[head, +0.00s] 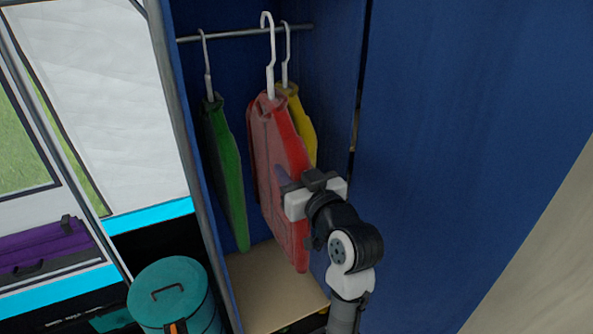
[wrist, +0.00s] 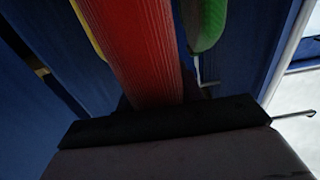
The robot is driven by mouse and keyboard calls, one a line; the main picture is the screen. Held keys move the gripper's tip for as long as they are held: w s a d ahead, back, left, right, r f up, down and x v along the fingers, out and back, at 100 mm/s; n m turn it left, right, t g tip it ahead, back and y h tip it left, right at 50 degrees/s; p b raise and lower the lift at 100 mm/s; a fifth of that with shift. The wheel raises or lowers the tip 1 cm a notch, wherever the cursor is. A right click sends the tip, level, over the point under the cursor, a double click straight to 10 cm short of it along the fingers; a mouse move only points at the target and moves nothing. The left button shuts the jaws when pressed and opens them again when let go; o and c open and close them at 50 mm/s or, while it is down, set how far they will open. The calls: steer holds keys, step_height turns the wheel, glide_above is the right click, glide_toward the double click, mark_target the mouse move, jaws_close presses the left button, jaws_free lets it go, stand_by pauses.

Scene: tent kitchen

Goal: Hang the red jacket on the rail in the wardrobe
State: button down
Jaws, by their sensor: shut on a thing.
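The red jacket (head: 277,145) is upright on a white hanger (head: 268,60) in the opening of the blue wardrobe. My gripper (head: 298,190) is shut on the jacket's right edge. In the wrist view the red jacket (wrist: 138,45) rises away from the gripper, whose fingertips are hidden. The rail (head: 245,33) runs across the top of the wardrobe. The red jacket's hook rises in front of the rail and its tip shows above it. I cannot tell whether it touches the rail.
A green jacket (head: 226,165) hangs on the rail to the left and a yellow jacket (head: 300,115) to the right, partly behind the red one. The blue wardrobe side panel (head: 450,130) stands close right of my arm. A teal pot (head: 170,290) stands outside at lower left.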

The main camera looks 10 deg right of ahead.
steer(key=shift+p+x, duration=0.95)
steer(key=shift+x, duration=6.45)
steer(key=shift+f+b, duration=1.55)
steer(key=shift+f, duration=0.45)
